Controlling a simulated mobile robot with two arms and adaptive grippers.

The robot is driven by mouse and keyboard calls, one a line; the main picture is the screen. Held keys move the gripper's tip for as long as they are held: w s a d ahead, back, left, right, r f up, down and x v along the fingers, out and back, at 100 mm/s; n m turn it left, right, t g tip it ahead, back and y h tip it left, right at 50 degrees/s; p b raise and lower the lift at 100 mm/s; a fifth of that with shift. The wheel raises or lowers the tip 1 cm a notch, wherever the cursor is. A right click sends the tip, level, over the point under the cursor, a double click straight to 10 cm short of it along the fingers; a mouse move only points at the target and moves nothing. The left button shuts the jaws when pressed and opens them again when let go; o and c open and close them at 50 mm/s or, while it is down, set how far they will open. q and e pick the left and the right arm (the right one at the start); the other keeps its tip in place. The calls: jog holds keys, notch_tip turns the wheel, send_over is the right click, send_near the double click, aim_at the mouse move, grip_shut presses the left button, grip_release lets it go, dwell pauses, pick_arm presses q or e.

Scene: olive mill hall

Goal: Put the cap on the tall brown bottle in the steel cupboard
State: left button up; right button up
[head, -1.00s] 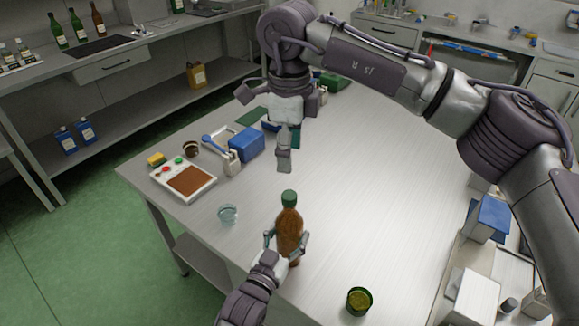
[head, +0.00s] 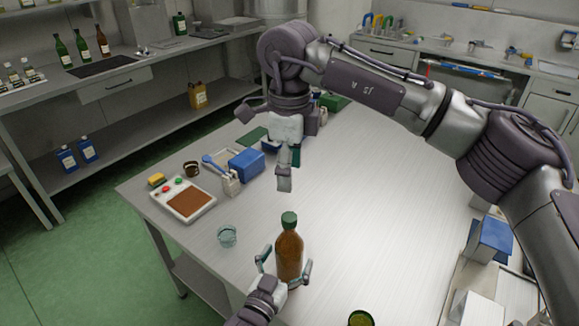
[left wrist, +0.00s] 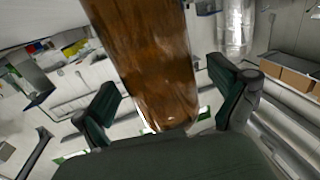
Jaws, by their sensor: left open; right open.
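A brown bottle (head: 289,256) with a green cap (head: 289,220) on its top stands upright on the steel table. My left gripper (head: 285,267) is open, with one finger on each side of the bottle's lower body. In the left wrist view the brown bottle (left wrist: 158,65) rises between the spread fingers of my left gripper (left wrist: 168,100), with a gap seen on both sides. My right gripper (head: 289,172) is open and empty, pointing down above the table behind the bottle. I cannot make out which unit is the steel cupboard.
A small glass (head: 227,236) stands left of the bottle and a green glass (head: 361,318) at the front. A blue box (head: 246,165) and a white device with a brown panel (head: 184,199) lie farther left. The table's middle right is clear.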

pick_arm(q)
jog(key=v, duration=1.1)
jog(key=shift+s, duration=0.2)
jog(key=shift+a, duration=0.15)
